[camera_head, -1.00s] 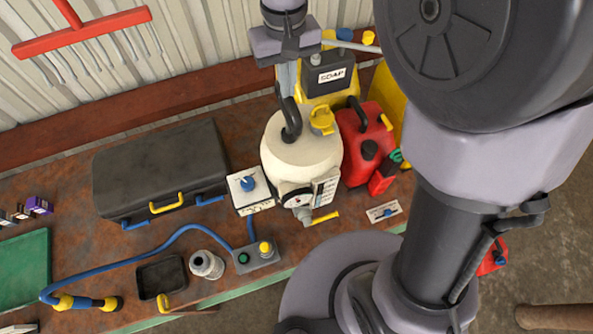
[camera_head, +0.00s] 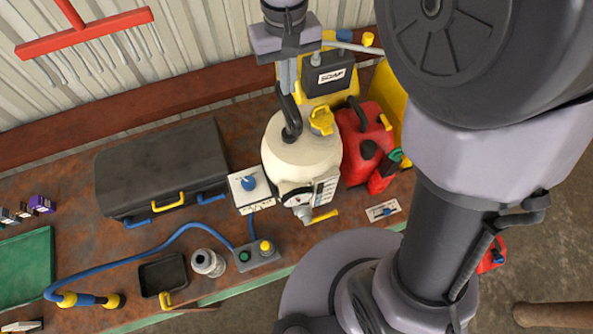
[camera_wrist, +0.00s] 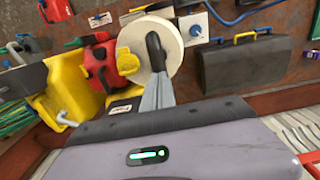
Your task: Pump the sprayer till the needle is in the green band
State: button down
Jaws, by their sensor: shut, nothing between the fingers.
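The sprayer (camera_head: 298,158) is a cream tank with a yellow cap (camera_head: 321,121), standing upright on the bench.
A blue hose (camera_head: 140,258) crosses the bench front.

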aim_at(289, 104)
jog(key=shift+f+b, duration=2.6)
jog(key=shift+f, duration=1.05)
jog(key=shift+r, duration=0.1)
notch_tip(289, 104, up, 8)
jog(key=p, duration=0.7)
jog(key=shift+r+p, duration=1.35)
jog(key=shift+p, duration=0.2)
notch_tip(289, 104, up, 5)
jog(key=p, duration=0.4)
